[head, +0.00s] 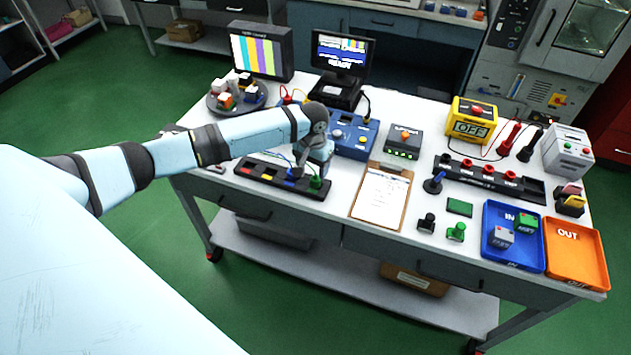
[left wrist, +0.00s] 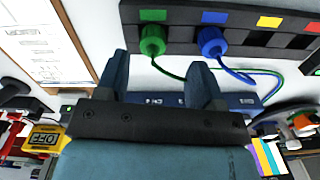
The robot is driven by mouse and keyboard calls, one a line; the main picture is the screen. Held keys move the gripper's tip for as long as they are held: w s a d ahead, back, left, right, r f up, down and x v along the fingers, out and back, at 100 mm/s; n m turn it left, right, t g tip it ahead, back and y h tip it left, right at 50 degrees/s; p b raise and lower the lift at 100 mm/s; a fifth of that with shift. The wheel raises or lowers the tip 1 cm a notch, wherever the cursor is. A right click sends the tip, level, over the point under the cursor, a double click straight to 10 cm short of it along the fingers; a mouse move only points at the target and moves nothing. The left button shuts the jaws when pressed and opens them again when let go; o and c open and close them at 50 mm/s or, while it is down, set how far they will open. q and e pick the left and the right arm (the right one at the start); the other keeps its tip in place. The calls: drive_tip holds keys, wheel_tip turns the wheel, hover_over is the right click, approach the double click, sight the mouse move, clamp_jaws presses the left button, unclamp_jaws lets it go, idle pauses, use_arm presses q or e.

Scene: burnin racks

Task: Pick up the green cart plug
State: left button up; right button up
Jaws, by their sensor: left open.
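A green plug (head: 316,183) sits in the right end of a black socket strip (head: 262,184), beside a blue plug (head: 293,174). In the left wrist view the green plug (left wrist: 152,40) and blue plug (left wrist: 211,41) have matching cables. My left gripper (head: 304,168) is over the strip's right end; in its wrist view the open jaws (left wrist: 158,60) are empty, with the green plug just beyond the fingertips, roughly in line with the gap. I cannot see my right gripper.
A clipboard (head: 381,195) lies right of the strip. Blue box (head: 354,137) and dark monitor (head: 340,55) stand behind. Blue IN tray (head: 498,262) and orange OUT tray (head: 578,270) are at the right.

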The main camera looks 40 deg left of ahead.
sight(315, 176)
use_arm(q)
drive_tip(key=shift+d+f+p, duration=0.15)
drive_tip(key=shift+d+f, duration=0.05)
drive_tip(key=shift+f, duration=1.2)
drive_tip(key=shift+d+f+p, duration=0.15)
drive_tip(key=shift+f, duration=1.2)
drive_tip(key=c, duration=1)
drive_tip(key=shift+r, duration=0.1)
